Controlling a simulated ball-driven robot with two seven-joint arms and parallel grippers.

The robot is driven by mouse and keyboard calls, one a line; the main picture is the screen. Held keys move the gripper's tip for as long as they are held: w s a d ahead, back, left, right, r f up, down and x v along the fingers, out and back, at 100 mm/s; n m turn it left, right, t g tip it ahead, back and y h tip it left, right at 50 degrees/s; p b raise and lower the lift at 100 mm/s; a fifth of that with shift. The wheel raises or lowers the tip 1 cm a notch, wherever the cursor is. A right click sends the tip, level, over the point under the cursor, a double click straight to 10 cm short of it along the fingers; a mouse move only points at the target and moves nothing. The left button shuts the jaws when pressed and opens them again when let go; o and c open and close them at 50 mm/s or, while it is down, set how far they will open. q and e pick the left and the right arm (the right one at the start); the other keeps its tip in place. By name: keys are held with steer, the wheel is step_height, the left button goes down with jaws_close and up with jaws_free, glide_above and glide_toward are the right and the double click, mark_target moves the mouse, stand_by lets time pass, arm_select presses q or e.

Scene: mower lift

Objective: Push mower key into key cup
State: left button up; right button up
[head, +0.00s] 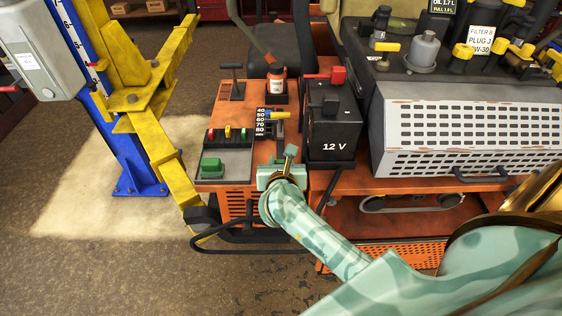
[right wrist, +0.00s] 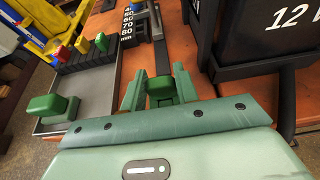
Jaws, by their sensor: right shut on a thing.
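My right gripper (head: 288,160) is at the front edge of the orange console, between the grey switch tray and the black battery. In the right wrist view its two pale green fingers (right wrist: 158,92) are shut on a dark green block (right wrist: 160,88), which looks like the grip of the mower key. The key's lower part is hidden between and behind the fingers. I cannot make out the key cup; the gripper may cover it. My left gripper is not in view.
Left of the gripper, the grey tray (head: 226,173) holds a green knob (head: 210,167) and coloured switches. The black 12 V battery (head: 333,120) stands close on the right. A throttle lever with a yellow handle (head: 279,115) is behind. The yellow lift arm (head: 172,170) is at left.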

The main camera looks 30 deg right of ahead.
steer(key=o, duration=1)
steer(key=shift+o, duration=0.2)
steer(key=p+v, duration=0.6)
steer(key=v, duration=1)
steer(key=shift+s, duration=0.2)
steer(key=shift+a, duration=0.1)
